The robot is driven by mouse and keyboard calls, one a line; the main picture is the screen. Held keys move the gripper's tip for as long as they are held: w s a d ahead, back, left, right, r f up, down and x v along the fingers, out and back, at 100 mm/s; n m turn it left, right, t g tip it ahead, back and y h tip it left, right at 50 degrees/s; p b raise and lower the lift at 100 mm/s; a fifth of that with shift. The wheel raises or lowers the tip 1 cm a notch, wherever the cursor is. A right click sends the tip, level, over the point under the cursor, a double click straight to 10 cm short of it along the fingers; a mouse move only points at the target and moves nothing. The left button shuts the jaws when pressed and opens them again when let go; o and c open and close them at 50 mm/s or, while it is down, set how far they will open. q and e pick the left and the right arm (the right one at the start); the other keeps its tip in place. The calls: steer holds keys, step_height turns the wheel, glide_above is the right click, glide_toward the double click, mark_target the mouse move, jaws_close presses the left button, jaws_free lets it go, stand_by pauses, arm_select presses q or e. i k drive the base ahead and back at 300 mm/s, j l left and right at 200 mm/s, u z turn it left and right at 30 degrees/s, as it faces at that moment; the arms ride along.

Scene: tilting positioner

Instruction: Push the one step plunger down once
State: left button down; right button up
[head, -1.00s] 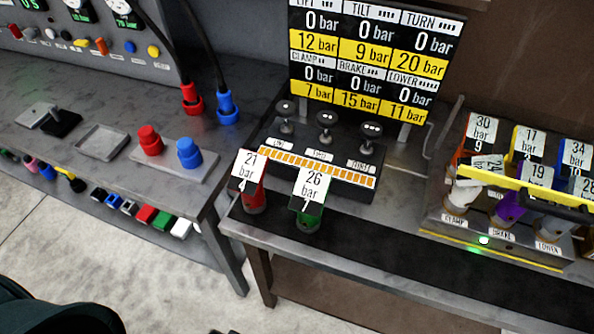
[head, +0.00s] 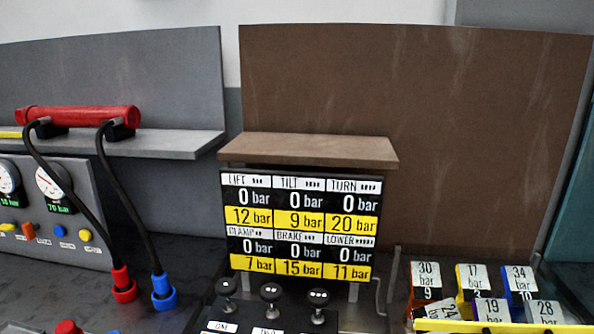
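Three dark plungers with round knobs stand on the black block below the display board (head: 303,223). The left plunger (head: 226,288) has one dot on its knob, the middle plunger (head: 270,293) has two, and the right plunger (head: 318,297) has three. The label plate (head: 232,328) in front of them is cut off by the lower edge; it reads ONE under the left plunger. All three knobs appear raised. The board shows 0 bar in every white-on-black field, with yellow fields of 12, 9, 20, 7, 15 and 11. Neither gripper is in view.
Right of the plungers, numbered cartridges (head: 473,283) stand in a rack with a yellow bar (head: 500,327). At left, red (head: 124,290) and blue (head: 162,292) hose couplings stand on the bench. A brown shelf (head: 308,150) overhangs the board. A bent metal rod (head: 379,296) stands right of the plungers.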

mark_target(225, 288)
steer(key=k+l+z, duration=0.1)
steer(key=z, duration=0.25)
steer(key=k+l+z, duration=0.15)
steer(key=z, duration=0.2)
steer(key=k, duration=0.05)
